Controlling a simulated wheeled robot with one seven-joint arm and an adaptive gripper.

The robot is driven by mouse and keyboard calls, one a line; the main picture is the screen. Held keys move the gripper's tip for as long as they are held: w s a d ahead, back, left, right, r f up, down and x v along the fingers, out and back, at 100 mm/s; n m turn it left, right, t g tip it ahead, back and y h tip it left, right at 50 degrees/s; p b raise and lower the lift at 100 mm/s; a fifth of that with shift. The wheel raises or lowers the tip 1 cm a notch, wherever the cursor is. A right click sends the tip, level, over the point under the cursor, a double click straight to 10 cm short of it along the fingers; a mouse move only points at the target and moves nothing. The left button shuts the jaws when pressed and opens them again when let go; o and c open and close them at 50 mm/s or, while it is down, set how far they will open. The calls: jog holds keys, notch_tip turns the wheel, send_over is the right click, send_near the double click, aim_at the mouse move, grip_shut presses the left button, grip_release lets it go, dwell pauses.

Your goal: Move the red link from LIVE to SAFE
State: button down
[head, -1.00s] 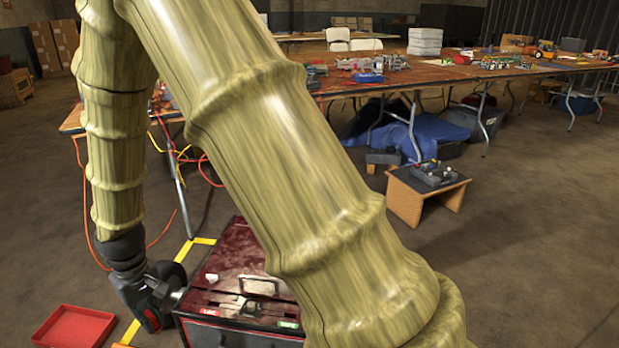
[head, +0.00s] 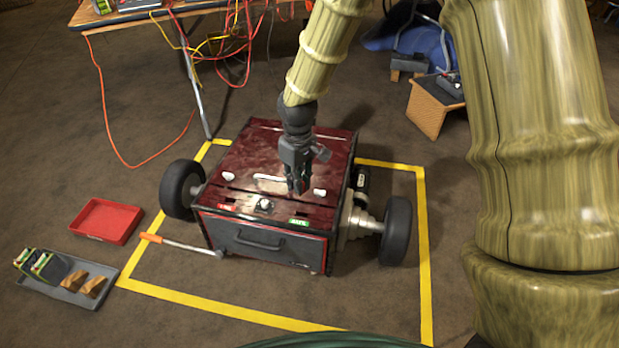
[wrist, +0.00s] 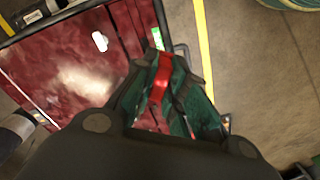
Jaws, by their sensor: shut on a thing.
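The red link (wrist: 162,75) is between the fingers of my gripper (wrist: 168,88) in the wrist view, which are shut on it. In the head view my gripper (head: 299,190) points down over the right front part of the dark red machine's lid (head: 265,150). The link cannot be made out there. The red LIVE label (head: 227,208) is at the lid's front left. The green SAFE label (head: 298,222) is at its front right, just in front of my gripper; it also shows in the wrist view (wrist: 156,38). Whether the link touches the lid is unclear.
White knobs (head: 228,177) and a handle (head: 270,178) stand on the lid. Wheels (head: 396,231) flank the machine inside yellow floor tape (head: 424,250). A red tray (head: 105,221), an orange-handled tool (head: 180,243) and a grey tray (head: 50,292) lie left. Cables hang behind.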

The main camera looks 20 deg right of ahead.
jog(key=shift+w+d+f+n+b, duration=0.3)
jog(key=shift+f+n+b, duration=0.6)
jog(key=shift+f, duration=1.15)
jog(key=shift+w+d+f+n+b, duration=0.15)
jog(key=shift+w+f+n+b, duration=0.45)
jog(key=shift+f+n, duration=1.05)
jog(key=shift+w+d+f+n+b, duration=0.3)
jog(key=shift+f+n+b, duration=0.45)
jog(key=shift+f, duration=1.7)
jog(key=shift+a, duration=0.1)
jog(key=shift+p, duration=0.55)
jog(key=shift+f, duration=1.4)
jog(key=c, duration=1.4)
grip_release()
jog(key=shift+o, duration=0.2)
